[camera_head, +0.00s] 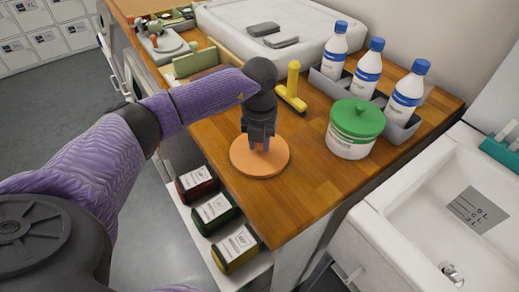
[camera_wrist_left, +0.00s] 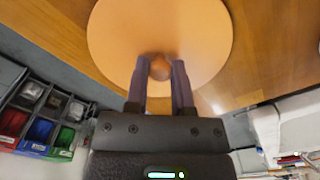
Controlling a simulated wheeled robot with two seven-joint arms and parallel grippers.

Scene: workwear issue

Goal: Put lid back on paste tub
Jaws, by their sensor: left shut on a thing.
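A white tub (camera_head: 349,146) stands upright at the right of the wooden worktop. A flat, round orange disc (camera_head: 245,160) with a small knob (camera_wrist_left: 161,68) is at the worktop's front left, apart from the tub. My left gripper (camera_head: 260,149) points down over the disc's middle and is shut on its knob; the fingers (camera_wrist_left: 160,72) show on both sides of the knob in the left wrist view. I cannot tell whether the disc touches the worktop. My right gripper is not in view.
A grey tray (camera_head: 330,91) with blue-capped bottles (camera_head: 367,69) stands behind the tub. A yellow-handled tool (camera_head: 292,88) lies near my gripper. A white sink (camera_head: 447,185) is at the right. Bare worktop (camera_head: 310,172) lies between disc and tub.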

